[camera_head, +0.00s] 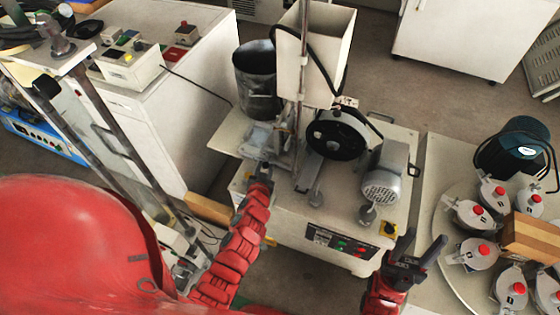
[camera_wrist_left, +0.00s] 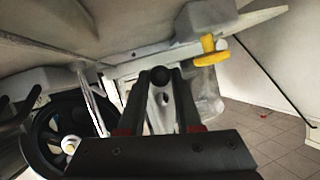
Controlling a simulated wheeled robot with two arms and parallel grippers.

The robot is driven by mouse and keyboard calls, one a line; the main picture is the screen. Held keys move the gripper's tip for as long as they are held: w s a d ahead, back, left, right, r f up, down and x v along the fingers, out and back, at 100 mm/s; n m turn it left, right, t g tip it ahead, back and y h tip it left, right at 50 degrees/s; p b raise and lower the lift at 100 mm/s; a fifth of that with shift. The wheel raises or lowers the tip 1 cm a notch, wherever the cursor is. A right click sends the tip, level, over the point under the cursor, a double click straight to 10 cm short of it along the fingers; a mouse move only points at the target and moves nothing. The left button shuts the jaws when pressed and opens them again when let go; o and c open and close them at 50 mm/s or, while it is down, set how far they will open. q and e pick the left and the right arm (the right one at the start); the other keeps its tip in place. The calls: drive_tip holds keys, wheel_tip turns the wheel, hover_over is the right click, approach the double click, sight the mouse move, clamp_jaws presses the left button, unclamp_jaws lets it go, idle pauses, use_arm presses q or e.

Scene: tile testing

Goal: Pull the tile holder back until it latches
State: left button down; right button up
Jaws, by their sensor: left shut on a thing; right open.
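The tile testing machine (camera_head: 290,205) stands in the middle of the head view. The tile holder (camera_head: 262,138) looks like the pale grey part at its left front, beside the upright post; its exact outline is hard to tell. My left gripper (camera_head: 263,172) is at the front of this part. In the left wrist view my left gripper (camera_wrist_left: 160,88) is shut on a dark round knob (camera_wrist_left: 160,74), which shows between the fingertips. Whether the holder is latched cannot be seen. My right gripper (camera_head: 424,246) is open and empty, right of the machine's front panel.
A black wheel (camera_head: 336,135) and a grey motor (camera_head: 385,175) sit on the machine. A yellow handle (camera_wrist_left: 210,52) shows near my left gripper in the wrist view.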

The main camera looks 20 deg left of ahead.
use_arm(q)
drive_tip(key=a+p, duration=0.3)
drive_tip(key=a, duration=0.5)
drive_tip(key=shift+w+a, duration=0.1)
drive_tip(key=shift+w, duration=0.05)
drive_tip(key=c, duration=0.9)
unclamp_jaws()
drive_tip(key=shift+r, duration=0.1)
drive_tip(key=v, duration=1.7)
drive_tip(key=shift+s, duration=0.35)
